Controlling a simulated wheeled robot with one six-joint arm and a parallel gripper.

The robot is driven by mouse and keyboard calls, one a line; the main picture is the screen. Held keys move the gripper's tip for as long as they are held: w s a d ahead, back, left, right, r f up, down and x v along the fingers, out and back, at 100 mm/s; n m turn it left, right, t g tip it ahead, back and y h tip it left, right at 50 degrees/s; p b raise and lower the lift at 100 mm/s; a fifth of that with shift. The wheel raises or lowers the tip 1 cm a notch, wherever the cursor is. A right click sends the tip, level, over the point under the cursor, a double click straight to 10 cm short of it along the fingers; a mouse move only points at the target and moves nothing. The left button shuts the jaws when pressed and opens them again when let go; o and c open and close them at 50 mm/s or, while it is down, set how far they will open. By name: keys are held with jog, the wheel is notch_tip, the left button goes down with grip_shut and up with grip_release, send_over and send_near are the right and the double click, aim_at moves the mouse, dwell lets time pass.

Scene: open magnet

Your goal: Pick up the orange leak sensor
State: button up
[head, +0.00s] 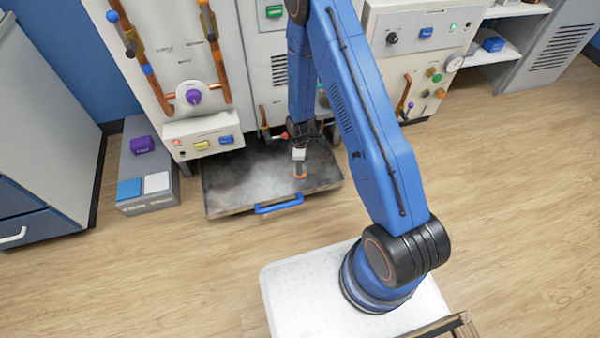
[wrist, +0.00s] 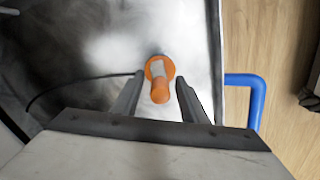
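The orange leak sensor (wrist: 160,76) lies in the grey metal drip tray, a round orange end with a stubby body and a pale label. In the head view the sensor (head: 300,174) is small and partly hidden by my gripper. My gripper (wrist: 157,84) is open, with one finger on each side of the sensor and a visible gap at both sides. It also shows from above in the head view (head: 299,165), over the tray. I cannot tell how far the fingertips are above the tray floor. The tray (head: 235,185) has a blue handle (head: 279,204) at its front edge.
Cabinets with copper pipes, a purple knob (head: 194,97) and a red-handled valve (head: 280,136) stand right behind the tray. A grey box (head: 148,190) with a purple block (head: 142,145) stands left of it. A thin dark cable (wrist: 75,82) crosses the tray. The wooden floor in front is clear.

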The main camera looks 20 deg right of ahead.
grip_shut()
jog(key=shift+r, duration=0.15)
